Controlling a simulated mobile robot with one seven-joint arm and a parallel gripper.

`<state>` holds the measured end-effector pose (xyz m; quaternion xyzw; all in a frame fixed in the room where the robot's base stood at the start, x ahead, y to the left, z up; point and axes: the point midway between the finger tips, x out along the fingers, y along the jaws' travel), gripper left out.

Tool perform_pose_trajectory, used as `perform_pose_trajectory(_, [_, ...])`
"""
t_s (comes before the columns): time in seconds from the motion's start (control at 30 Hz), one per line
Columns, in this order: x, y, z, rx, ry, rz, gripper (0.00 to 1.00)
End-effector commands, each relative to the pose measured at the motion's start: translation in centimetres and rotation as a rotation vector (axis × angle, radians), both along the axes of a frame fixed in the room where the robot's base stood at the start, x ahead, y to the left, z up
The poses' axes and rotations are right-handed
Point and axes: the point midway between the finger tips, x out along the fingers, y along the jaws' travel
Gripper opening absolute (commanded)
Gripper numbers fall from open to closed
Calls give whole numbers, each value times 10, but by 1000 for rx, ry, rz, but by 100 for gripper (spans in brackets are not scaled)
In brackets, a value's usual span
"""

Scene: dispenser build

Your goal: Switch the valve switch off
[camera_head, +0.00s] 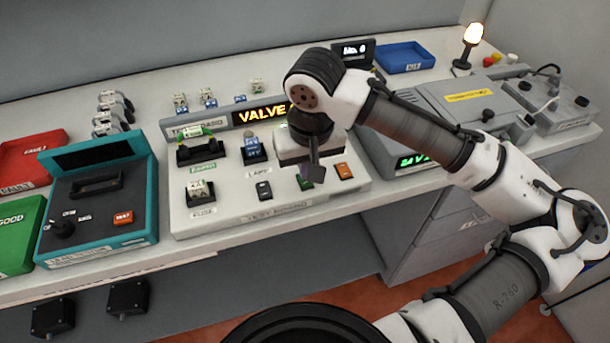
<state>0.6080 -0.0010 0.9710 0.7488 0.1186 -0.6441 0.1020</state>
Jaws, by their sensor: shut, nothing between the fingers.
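The white test board (230,217) lies on the bench with a lit orange display (262,114) that reads "VALVE", its right part hidden by my arm. Along the board's front edge are a black rocker switch (264,191), a green rocker switch (306,184) and an orange rocker switch (345,171). Their labels are too small to read, so I cannot tell which is the valve switch. My gripper (312,172) is shut and empty, pointing down right at the green switch and partly covering it. I cannot tell whether it touches.
A teal tester box (100,200) stands left of the board, with green (22,232) and red (33,157) trays beyond. A grey machine (380,152) with a green display is at the right. A blue tray (404,57) and lit lamp (473,35) are behind.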

Motion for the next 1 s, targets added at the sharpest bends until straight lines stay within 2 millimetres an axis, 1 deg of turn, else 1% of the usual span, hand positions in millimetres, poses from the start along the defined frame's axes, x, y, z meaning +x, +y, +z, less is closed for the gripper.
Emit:
perform_pose_trajectory(0.4, [0,0,-1,0,0,0,0])
perform_pose_trajectory(1.0, [0,0,-10,0,0,0,0])
